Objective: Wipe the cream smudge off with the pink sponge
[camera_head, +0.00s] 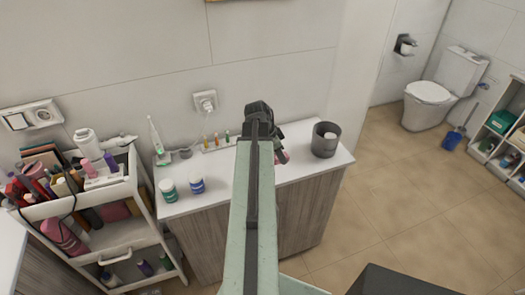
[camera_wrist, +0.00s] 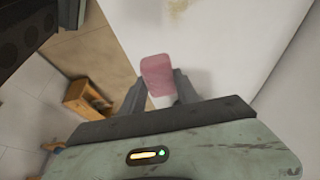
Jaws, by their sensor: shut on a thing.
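The pink sponge (camera_wrist: 158,74) is between the fingers of my gripper (camera_wrist: 160,86) in the wrist view, over the white countertop. The gripper is shut on it. A sliver of the sponge (camera_head: 284,157) shows beside my arm in the head view, above the right part of the countertop (camera_head: 232,172). I cannot tell whether the sponge touches the surface. A faint yellowish mark (camera_wrist: 178,8), apparently the cream smudge, lies ahead of the sponge at the top of the wrist view. In the head view my arm hides that area.
A dark grey cup (camera_head: 325,140) stands right of my gripper. A green-and-white jar (camera_head: 168,190), a blue-and-white jar (camera_head: 197,185) and a toothbrush (camera_head: 155,135) stand at the left. A full cosmetics cart (camera_head: 98,225) adjoins the counter. Open floor (camera_head: 390,205) lies right.

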